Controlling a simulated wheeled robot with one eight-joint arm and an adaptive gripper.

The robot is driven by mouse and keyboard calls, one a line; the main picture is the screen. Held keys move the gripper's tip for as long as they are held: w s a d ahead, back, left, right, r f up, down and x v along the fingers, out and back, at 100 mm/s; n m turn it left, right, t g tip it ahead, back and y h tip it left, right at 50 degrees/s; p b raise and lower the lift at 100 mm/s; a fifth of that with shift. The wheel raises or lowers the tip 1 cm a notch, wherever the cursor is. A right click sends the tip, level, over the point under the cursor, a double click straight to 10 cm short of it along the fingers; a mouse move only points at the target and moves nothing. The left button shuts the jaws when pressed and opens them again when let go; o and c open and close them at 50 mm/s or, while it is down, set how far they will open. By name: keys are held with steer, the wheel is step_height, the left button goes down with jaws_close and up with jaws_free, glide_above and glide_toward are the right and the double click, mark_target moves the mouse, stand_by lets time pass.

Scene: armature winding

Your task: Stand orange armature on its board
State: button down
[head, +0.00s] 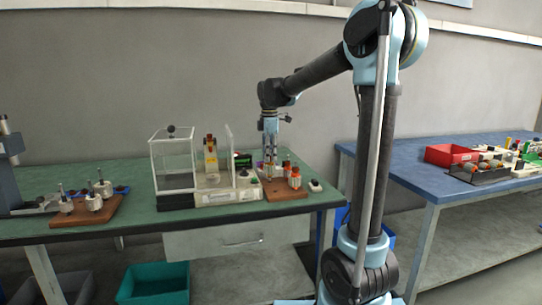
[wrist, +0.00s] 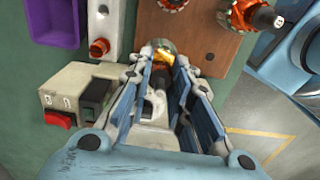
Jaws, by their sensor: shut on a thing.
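In the wrist view my gripper (wrist: 163,52) is shut on an orange armature (wrist: 161,57) with a dark shaft, seen between the blue fingers. The fingertips are at the near left edge of the brown wooden board (wrist: 207,42); I cannot tell whether the armature touches it. Two other orange parts stand on the board: one with a dark shaft (wrist: 263,17) and one cut off by the top edge (wrist: 172,3). In the head view my gripper (head: 270,158) points down over the board (head: 285,195), where orange-topped armatures (head: 294,178) stand. The held armature is not clear there.
A white machine base (head: 228,196) with a clear guard box (head: 172,168) stands left of the board. In the wrist view a white switch box (wrist: 65,110) and purple bin (wrist: 55,18) lie close by. Another board (head: 85,215) with metal parts is at far left.

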steer(key=shift+f, duration=1.15)
stand_by(0.4)
steer(key=c, duration=1.4)
jaws_free()
steer(key=shift+s+r, duration=0.1)
steer(key=shift+r, duration=2.15)
steer(key=shift+r, duration=0.1)
